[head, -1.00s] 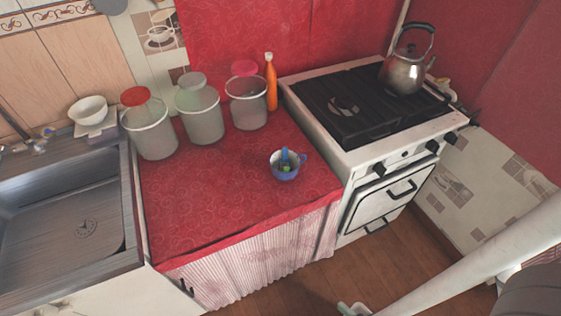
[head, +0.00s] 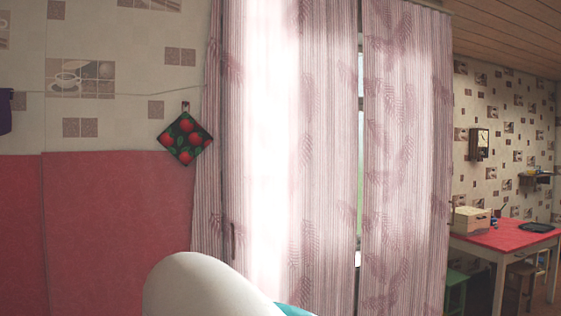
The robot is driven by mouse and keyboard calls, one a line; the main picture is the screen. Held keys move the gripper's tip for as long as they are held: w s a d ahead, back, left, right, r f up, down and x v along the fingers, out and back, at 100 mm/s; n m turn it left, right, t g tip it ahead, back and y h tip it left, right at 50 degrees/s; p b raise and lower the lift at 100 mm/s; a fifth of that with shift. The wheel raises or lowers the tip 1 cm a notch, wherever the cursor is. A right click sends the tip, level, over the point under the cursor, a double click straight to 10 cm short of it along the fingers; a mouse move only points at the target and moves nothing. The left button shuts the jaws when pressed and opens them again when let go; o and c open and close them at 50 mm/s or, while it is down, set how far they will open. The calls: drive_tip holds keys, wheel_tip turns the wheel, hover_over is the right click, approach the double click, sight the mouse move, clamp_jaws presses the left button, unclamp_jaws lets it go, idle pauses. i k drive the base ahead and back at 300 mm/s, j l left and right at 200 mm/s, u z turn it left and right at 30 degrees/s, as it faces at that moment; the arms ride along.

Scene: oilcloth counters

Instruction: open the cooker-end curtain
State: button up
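Two pale pink striped curtains with a dark leaf pattern hang over a bright window in the head view. The left curtain (head: 300,150) is wide and spread out, with light glowing through it. A small dark upright piece (head: 232,240), perhaps a handle, shows near its left side. The right curtain (head: 405,160) is narrower. A thin gap with bare window (head: 360,160) shows between them. I cannot tell for sure which is the cooker-end one, as the cooker is out of view. My gripper is not in view; a white rounded link of my arm covers the bottom middle.
A red panel (head: 110,240) covers the lower wall at left, with a patterned pot holder (head: 185,138) hanging beside the left curtain. At right stand a red-topped table (head: 500,237) with a box (head: 471,219) on it, a green stool (head: 457,290) and brown seats.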

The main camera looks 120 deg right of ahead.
sight(290, 86)
drive_tip(key=l+z, duration=0.15)
drive_tip(key=z, duration=0.25)
drive_tip(key=l+z, duration=0.15)
drive_tip(key=z, duration=0.3)
drive_tip(key=l+z, duration=0.2)
drive_tip(key=z, duration=0.2)
drive_tip(key=j+z, duration=0.1)
drive_tip(key=z, duration=0.4)
drive_tip(key=j+z, duration=0.1)
drive_tip(key=z, duration=0.4)
drive_tip(key=j+z, duration=0.1)
drive_tip(key=z, duration=0.4)
drive_tip(key=k+z, duration=0.1)
drive_tip(key=z, duration=0.65)
drive_tip(key=k+l+z, duration=0.1)
drive_tip(key=z, duration=0.25)
drive_tip(key=k+l, duration=0.2)
drive_tip(key=k, duration=0.2)
drive_tip(key=i+j, duration=0.15)
drive_tip(key=i, duration=0.25)
